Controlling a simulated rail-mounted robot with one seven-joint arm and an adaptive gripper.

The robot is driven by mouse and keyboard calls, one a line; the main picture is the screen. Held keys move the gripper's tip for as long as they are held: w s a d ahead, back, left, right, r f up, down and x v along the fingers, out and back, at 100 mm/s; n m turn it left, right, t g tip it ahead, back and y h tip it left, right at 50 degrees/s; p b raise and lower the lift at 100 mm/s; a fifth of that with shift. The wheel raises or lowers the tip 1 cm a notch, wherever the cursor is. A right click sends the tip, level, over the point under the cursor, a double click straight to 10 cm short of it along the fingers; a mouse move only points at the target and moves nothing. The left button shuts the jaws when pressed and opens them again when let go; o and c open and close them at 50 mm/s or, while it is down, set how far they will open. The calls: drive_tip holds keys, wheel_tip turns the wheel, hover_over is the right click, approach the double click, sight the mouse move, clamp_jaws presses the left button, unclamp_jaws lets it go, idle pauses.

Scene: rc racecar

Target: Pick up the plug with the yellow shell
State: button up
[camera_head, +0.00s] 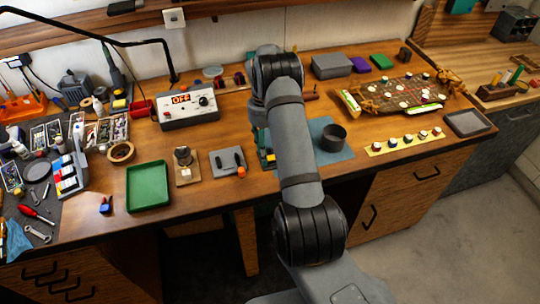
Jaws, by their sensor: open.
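I cannot make out a plug with a yellow shell for certain. A small blue piece with a touch of orange (105,206) lies on the bench left of the green tray (149,204). A small teal and yellow item (267,157) shows partly beside my arm, and the rest of it is hidden. My arm rises across the middle of the view and bends at the top over the bench. My gripper is hidden behind the arm, so I cannot see its fingers.
A control box with an "OFF" display (189,112) stands at the back. A grey plate with black handles (229,162) lies left of my arm. A dark cup (333,138) stands on a blue mat (326,156). Tools crowd the far left. The front right bench is fairly clear.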

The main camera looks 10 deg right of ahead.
drive_tip(key=shift+r, duration=0.1)
wheel_tip(320, 180, up, 10)
drive_tip(key=w+b, duration=0.1)
drive_tip(key=b, duration=0.1)
drive_tip(key=shift+w+a, duration=0.2)
drive_tip(key=shift+w, duration=0.05)
drive_tip(key=shift+r, duration=0.1)
idle(0.3)
